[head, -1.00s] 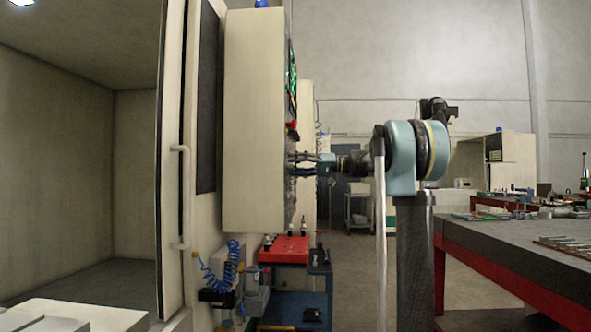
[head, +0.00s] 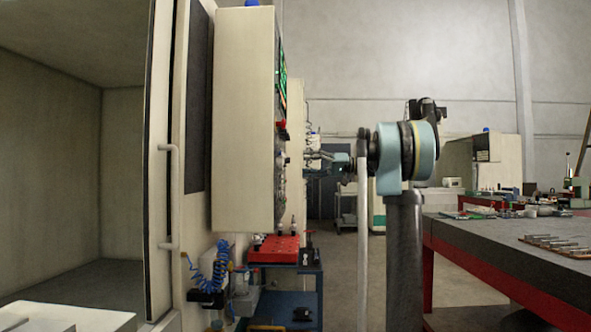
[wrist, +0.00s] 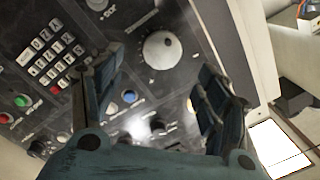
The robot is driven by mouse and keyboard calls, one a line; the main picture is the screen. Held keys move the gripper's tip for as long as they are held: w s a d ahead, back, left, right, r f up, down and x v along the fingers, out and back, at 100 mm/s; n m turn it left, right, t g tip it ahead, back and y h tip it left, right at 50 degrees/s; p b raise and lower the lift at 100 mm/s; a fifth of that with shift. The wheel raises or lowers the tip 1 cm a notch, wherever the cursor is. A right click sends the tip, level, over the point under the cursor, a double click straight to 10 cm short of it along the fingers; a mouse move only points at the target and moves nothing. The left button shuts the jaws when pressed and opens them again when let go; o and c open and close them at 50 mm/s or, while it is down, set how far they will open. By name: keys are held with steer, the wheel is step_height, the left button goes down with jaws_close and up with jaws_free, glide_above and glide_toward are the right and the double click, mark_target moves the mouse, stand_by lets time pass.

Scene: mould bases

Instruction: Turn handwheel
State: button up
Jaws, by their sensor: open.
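The handwheel, a round pale knob (wrist: 162,50), is on the dark control panel (wrist: 130,22) in the wrist view. It shows in the upper middle, between the fingers of my gripper (wrist: 160,65). The two fingers are spread wide and hold nothing. The handwheel looks apart from both of them, farther off along the view. In the head view my gripper (head: 318,156) is to the right of the control cabinet (head: 243,120), with a gap to its panel face. The panel is edge-on there, so I cannot make out the handwheel clearly.
The panel also carries a keypad (wrist: 50,50), a green button (wrist: 22,101) and a blue button (wrist: 129,96). A blue cart with a red tray (head: 275,249) stands below the cabinet. A workbench (head: 500,240) is at the right. Open floor lies between.

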steer(key=shift+d, duration=1.5)
steer(key=s+a+f+m+t+h, duration=0.15)
steer(key=s+f+m+h, duration=0.55)
steer(key=s+f, duration=1.65)
steer(key=s+d+f+h, duration=0.3)
steer(key=s+f, duration=0.3)
steer(key=f, duration=0.4)
steer(key=s+d+f+m+t+h, duration=0.1)
steer(key=s+d+f+h, duration=0.3)
steer(key=f, duration=0.6)
steer(key=s+d+f+h, duration=0.4)
steer(key=s+d+f, duration=0.2)
steer(key=f, duration=0.4)
steer(key=shift+s+d+f+m, duration=0.15)
steer(key=shift+s+d+m, duration=0.25)
steer(key=shift+s, duration=0.45)
